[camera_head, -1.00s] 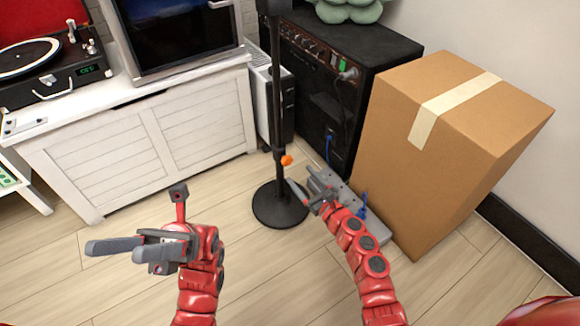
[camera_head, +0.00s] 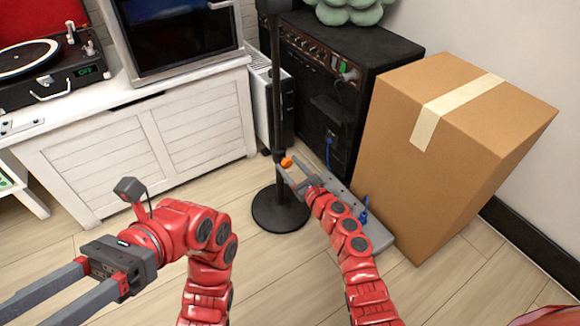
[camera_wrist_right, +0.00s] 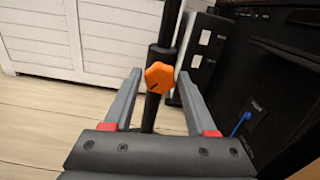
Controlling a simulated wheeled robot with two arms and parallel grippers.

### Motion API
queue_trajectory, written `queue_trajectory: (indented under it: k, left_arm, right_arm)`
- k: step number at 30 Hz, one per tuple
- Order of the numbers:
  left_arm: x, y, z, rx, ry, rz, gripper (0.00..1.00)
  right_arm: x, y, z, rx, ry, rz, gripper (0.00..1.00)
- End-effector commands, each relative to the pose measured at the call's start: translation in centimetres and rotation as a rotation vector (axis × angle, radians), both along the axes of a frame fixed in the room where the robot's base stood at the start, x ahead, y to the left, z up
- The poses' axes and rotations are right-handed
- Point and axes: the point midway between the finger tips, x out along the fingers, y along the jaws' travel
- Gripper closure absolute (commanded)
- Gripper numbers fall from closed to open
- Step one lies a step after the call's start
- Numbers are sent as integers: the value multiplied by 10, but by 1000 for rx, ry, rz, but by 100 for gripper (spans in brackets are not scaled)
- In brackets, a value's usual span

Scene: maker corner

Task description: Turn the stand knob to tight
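The orange stand knob (camera_head: 286,162) sits on the black pole of the stand (camera_head: 278,100), whose round base (camera_head: 280,212) rests on the floor. In the right wrist view the knob (camera_wrist_right: 159,77) shows a dark mark on its face and lies between the two fingertips. My right gripper (camera_head: 291,172) is open around the knob, with a gap on each side of it. It also shows in the right wrist view (camera_wrist_right: 160,88). My left gripper (camera_head: 40,300) is at the lower left, far from the stand, with its two fingers apart and empty.
A cardboard box (camera_head: 455,130) and a black amplifier (camera_head: 335,85) stand right of and behind the pole. A grey power strip (camera_head: 372,235) with a blue plug lies beside my right arm. A white cabinet (camera_head: 140,150) is behind on the left. Floor in front is clear.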

Motion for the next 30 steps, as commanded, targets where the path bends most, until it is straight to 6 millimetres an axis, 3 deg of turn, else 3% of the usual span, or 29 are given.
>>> queue_trajectory:
  k: [1, 9, 20, 30]
  left_arm:
    - [0, 0, 0, 0, 0, 0, 46]
    - [0, 0, 0, 1, 1, 1, 46]
    - [-4, 3, -1, -12, -24, -12, 46]
    - [-11, 10, -3, -40, -74, -38, 46]
  right_arm:
    - [0, 0, 0, 0, 0, 0, 54]
    - [0, 0, 0, 0, 0, 0, 100]
    - [0, 1, 0, 40, 22, 1, 100]
    - [0, 0, 0, 240, 139, 1, 100]
